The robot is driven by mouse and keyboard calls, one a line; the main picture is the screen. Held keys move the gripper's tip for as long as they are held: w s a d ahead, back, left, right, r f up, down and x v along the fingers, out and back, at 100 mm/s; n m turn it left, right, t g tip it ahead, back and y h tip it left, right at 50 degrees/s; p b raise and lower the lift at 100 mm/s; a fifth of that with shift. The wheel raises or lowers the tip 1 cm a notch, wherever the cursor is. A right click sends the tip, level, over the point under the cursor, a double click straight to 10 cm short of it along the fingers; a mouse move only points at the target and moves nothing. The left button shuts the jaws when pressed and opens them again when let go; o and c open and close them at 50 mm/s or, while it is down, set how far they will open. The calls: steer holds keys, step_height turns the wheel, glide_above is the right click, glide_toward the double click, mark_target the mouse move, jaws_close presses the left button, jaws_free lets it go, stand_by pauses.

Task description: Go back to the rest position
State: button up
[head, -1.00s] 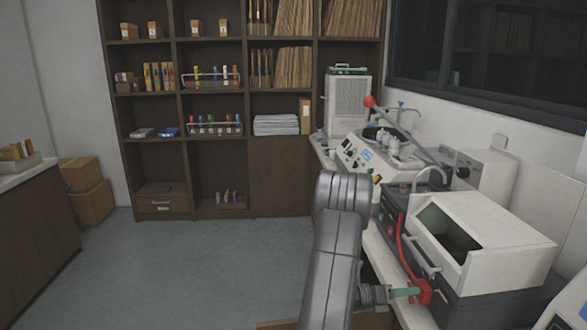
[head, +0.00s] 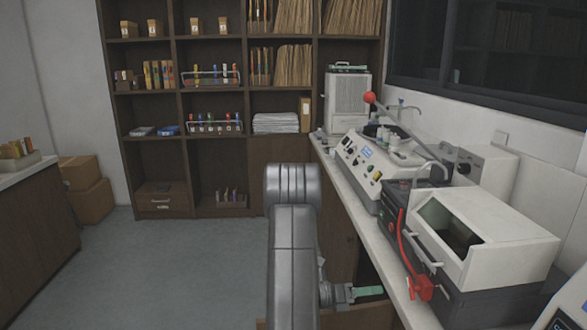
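My arm stands upright in the middle foreground of the head view. My gripper (head: 368,292) with its green fingers points right, low beside the front edge of the bench (head: 402,300). It is apart from the red handle (head: 421,288) on the front of the black machine with the white hood (head: 490,235). Nothing shows held in the fingers. They are seen side-on and small, so their opening cannot be made out.
A control-panel machine (head: 358,160) with a red-ball lever (head: 370,98) stands farther back on the bench. Shelves (head: 184,65) line the back wall. Cardboard boxes (head: 92,201) stand at the left. The floor (head: 165,265) left of my arm is clear.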

mark_target(409, 287)
steer(key=d, duration=0.3)
steer(key=d+p, duration=0.1)
steer(key=d, duration=0.6)
steer(key=shift+w+d+r+p, duration=0.1)
steer(key=shift+w+d+p, duration=0.2)
steer(key=shift+d+p, duration=0.1)
steer(key=shift+w+f+m+b, duration=0.1)
steer(key=shift+f+m+b, duration=0.15)
steer(key=shift+m+b, duration=0.25)
steer(key=m+b, duration=0.1)
steer(key=m, duration=0.1)
steer(key=shift+a+m, duration=0.15)
steer(key=shift+m, duration=0.15)
steer(key=m+b, duration=0.1)
steer(key=m, duration=0.2)
steer(key=shift+r+b, duration=0.15)
steer(key=shift+b, duration=0.25)
steer(key=shift+r+m+b, duration=0.1)
steer(key=shift+m+b, duration=0.2)
steer(key=shift+m, duration=1)
